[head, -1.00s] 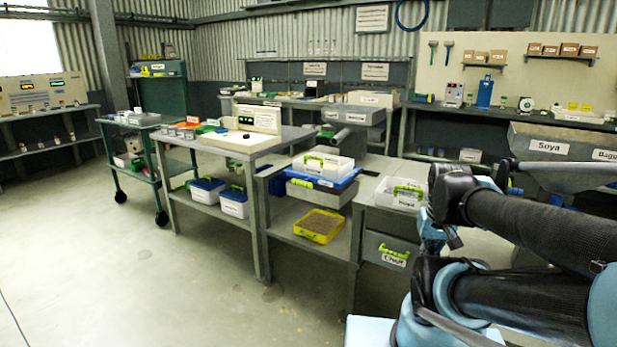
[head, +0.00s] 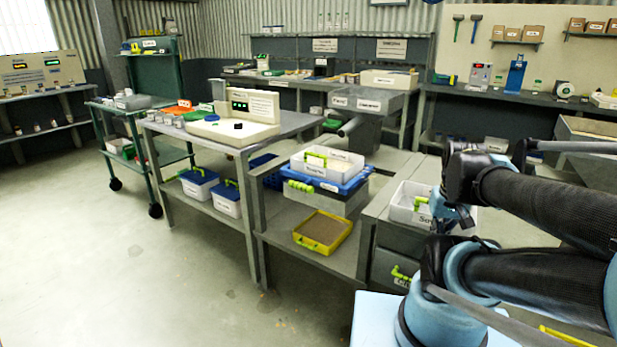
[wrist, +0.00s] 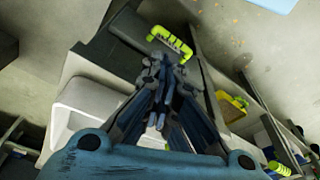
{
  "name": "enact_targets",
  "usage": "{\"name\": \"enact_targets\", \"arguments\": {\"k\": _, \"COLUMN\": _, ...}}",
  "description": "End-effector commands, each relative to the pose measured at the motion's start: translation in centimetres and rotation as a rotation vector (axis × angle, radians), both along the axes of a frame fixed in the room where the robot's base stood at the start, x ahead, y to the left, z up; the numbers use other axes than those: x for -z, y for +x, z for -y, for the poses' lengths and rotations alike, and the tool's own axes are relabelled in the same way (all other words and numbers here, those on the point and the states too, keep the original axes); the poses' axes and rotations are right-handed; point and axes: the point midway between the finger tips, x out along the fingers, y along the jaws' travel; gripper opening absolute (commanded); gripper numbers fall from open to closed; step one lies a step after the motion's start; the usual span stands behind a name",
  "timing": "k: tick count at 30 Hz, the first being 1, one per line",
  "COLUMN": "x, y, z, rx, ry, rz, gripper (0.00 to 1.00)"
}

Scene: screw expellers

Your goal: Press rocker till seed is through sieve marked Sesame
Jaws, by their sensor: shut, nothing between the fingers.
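A white box (head: 331,164) with a green handle sits on a blue frame over a grey bin on the middle stand in the head view. Its small label cannot be read with certainty. A pale console (head: 235,128) with a lit green display and a small black part (head: 238,126) on top stands on the bench to its left. I cannot tell whether that part is the rocker. My gripper (wrist: 164,68) is shut and empty in the wrist view, close to a green handle (wrist: 170,41). Contact cannot be judged. In the head view my arm largely hides it.
A white tray (head: 404,212) marked with a partly hidden label stands right of the stand. A yellow-rimmed tray (head: 322,232) lies on the lower shelf. Blue-lidded boxes (head: 198,183) sit under the bench. Open floor (head: 90,260) lies at left.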

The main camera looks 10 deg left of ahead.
Motion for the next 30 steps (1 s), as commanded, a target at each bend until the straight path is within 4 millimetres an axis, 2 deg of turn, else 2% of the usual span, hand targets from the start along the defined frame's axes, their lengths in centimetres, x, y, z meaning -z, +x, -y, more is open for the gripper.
{"name": "enact_targets", "arguments": {"k": 9, "x": 0.0, "y": 0.0, "z": 0.0, "rx": 0.000, "ry": 0.000, "rz": 0.000, "gripper": 0.00}}
{"name": "enact_targets", "arguments": {"k": 11, "x": -0.5, "y": -0.7, "z": 0.0, "rx": -0.004, "ry": -0.001, "rz": 0.009, "gripper": 0.00}}
{"name": "enact_targets", "arguments": {"k": 14, "x": -1.3, "y": -0.3, "z": -0.3, "rx": -0.028, "ry": -0.005, "rz": 0.009, "gripper": 0.00}}
{"name": "enact_targets", "arguments": {"k": 19, "x": -4.1, "y": 2.4, "z": -1.7, "rx": -0.127, "ry": -0.024, "rz": -0.002, "gripper": 0.00}}
{"name": "enact_targets", "arguments": {"k": 23, "x": -6.7, "y": 5.1, "z": -3.6, "rx": -0.230, "ry": -0.046, "rz": -0.012, "gripper": 0.00}}
{"name": "enact_targets", "arguments": {"k": 30, "x": -10.7, "y": 10.3, "z": -8.4, "rx": -0.420, "ry": -0.088, "rz": -0.028, "gripper": 0.00}}
